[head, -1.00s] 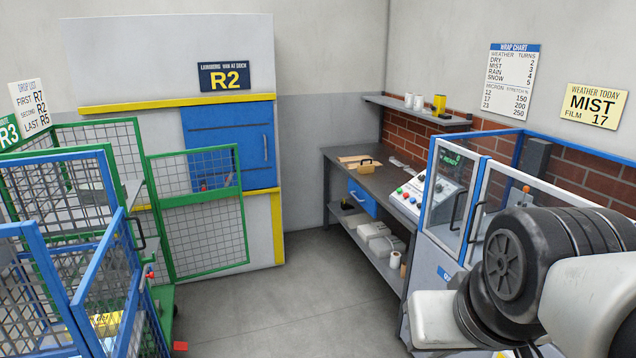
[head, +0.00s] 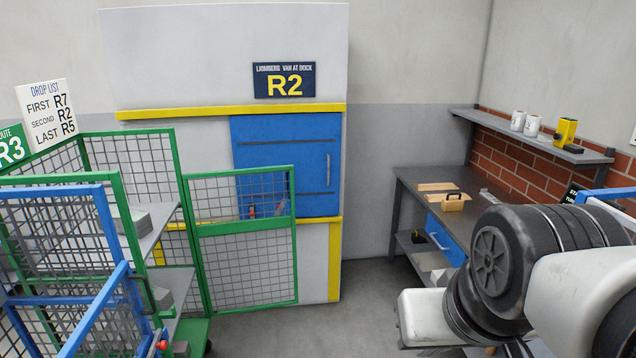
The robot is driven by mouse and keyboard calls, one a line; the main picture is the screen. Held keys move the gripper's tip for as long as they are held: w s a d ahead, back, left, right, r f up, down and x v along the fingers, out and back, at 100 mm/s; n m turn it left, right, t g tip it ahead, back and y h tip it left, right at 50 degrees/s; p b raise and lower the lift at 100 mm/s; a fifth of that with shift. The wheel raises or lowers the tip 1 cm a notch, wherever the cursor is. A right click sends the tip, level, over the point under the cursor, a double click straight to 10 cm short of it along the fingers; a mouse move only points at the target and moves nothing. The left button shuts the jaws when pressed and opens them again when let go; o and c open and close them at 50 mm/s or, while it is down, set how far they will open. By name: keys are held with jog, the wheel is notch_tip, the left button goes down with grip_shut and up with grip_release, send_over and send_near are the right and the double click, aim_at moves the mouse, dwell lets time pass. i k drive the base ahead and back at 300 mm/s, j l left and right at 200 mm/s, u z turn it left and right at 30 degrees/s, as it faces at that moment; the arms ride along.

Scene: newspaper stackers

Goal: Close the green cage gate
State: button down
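The green cage gate (head: 247,228) is a green frame with grey mesh. It stands swung open to the right of the green cage (head: 128,152), in front of the blue dock door. The cage holds shelves (head: 160,228) with grey stacks on them. My arm shows at the lower right, well apart from the gate. My gripper is not in view.
A blue cage (head: 60,192) stands in front of the green cage at the left. The blue dock door (head: 284,150) is behind the gate. A workbench (head: 405,183) stands at the right. Grey floor (head: 345,300) is clear between gate and bench.

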aim_at(288, 220)
jog(key=i+j+z, duration=0.15)
jog(key=i, duration=0.35)
jog(key=i+z, duration=0.1)
jog(key=i, duration=0.4)
jog(key=i+j+z, duration=0.15)
jog(key=i, duration=0.35)
jog(key=i+j+z, duration=0.1)
jog(key=i+j, duration=0.2)
jog(key=i+j+z, duration=0.15)
jog(key=j, duration=0.25)
jog(key=i+j+z, duration=0.1)
jog(key=i+j, duration=0.35)
jog(key=j, duration=0.25)
jog(key=i+j, duration=0.15)
jog(key=j, duration=0.2)
jog(key=l+z, duration=0.05)
